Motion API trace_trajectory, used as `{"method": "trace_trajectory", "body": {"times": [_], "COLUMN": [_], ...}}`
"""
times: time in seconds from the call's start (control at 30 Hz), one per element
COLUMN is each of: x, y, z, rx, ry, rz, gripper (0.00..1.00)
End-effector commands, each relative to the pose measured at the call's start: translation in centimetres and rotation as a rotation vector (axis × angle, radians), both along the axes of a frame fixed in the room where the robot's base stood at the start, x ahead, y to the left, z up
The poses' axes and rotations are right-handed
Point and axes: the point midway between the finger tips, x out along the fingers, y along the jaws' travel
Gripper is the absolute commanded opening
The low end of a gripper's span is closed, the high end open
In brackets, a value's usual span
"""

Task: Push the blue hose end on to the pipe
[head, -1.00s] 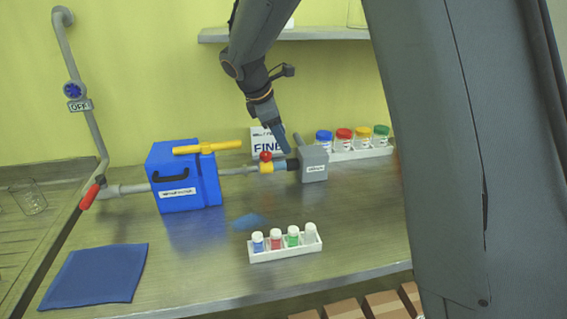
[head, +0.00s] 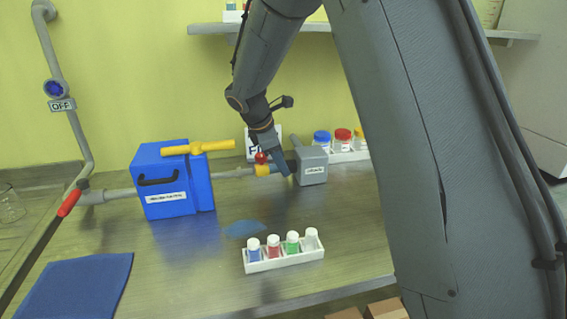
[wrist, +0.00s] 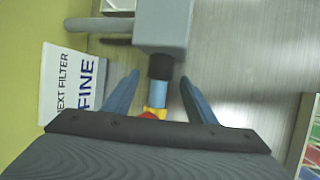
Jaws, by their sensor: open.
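The blue hose end (wrist: 158,94) is a short light-blue sleeve between a black collar (wrist: 160,67) and a yellow fitting (wrist: 155,114). In the head view the yellow fitting (head: 263,170) with its red knob (head: 261,157) sits on the grey pipe (head: 232,173), and my gripper hides most of the blue sleeve. The black collar meets a grey box (head: 313,168). My gripper (head: 284,172) is open at the sleeve. In the wrist view my gripper (wrist: 158,92) has one finger on each side of the sleeve, with gaps. I cannot tell how far the sleeve overlaps the pipe.
A blue box (head: 170,185) with a yellow handle (head: 198,147) stands left on the pipe run. A white rack (head: 284,260) of small bottles is in front. A FINE filter card (wrist: 72,82) stands behind. Capped jars (head: 342,140) stand back right. A blue cloth (head: 75,285) lies front left.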

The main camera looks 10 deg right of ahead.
Motion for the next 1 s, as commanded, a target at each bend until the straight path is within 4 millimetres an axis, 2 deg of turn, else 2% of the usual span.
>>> {"method": "trace_trajectory", "body": {"times": [0.2,0.5,0.8,1.0], "x": [0.5,0.5,0.5,0.6], "y": [-0.9,-1.0,-1.0,-0.4], "z": [-1.7,-1.9,-1.9,-1.9], "rx": [0.000,0.000,0.000,0.000], "ry": [0.000,-0.001,-0.001,0.000], "rz": [-0.002,-0.002,-0.002,-0.001], "gripper": [0.52,0.52,0.01,0.00]}}
